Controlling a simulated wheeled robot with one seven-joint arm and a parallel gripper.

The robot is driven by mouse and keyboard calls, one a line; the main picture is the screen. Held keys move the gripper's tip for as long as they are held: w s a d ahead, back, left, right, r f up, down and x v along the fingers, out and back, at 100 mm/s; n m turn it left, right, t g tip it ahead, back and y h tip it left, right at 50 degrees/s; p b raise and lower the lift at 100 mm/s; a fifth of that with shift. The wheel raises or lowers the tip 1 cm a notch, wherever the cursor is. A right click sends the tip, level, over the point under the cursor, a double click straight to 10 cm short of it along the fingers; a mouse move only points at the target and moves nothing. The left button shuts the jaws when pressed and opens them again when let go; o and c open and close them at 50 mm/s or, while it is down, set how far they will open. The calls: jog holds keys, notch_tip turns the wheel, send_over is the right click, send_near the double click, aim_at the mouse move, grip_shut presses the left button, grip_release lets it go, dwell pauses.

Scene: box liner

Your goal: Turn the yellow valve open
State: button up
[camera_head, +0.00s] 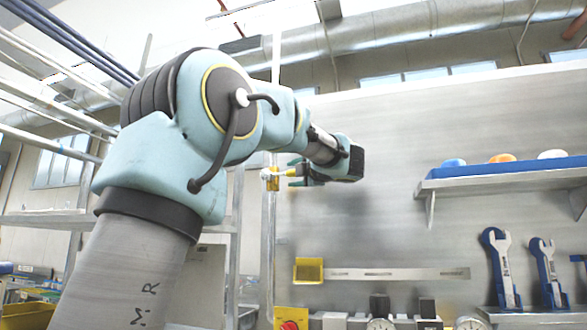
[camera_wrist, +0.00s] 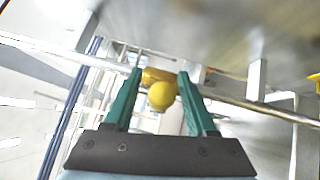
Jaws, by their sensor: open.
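The yellow valve (camera_head: 271,180) sits on a thin vertical pipe (camera_head: 270,235) in front of the grey wall panel. In the wrist view its rounded yellow end (camera_wrist: 162,96) faces me, between the two green fingers of my gripper (camera_wrist: 160,74). The fingers are open, one on each side of the valve, with gaps visible beside the rounded end. In the head view my gripper (camera_head: 293,172) is just right of the pipe, at the valve's height. The far side of the valve is hidden.
A yellow bin (camera_head: 309,270) and a metal strip (camera_head: 400,274) are below my gripper.

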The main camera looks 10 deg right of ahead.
jog(key=shift+w, duration=0.3)
grip_shut()
dwell(0.3)
dwell(1.0)
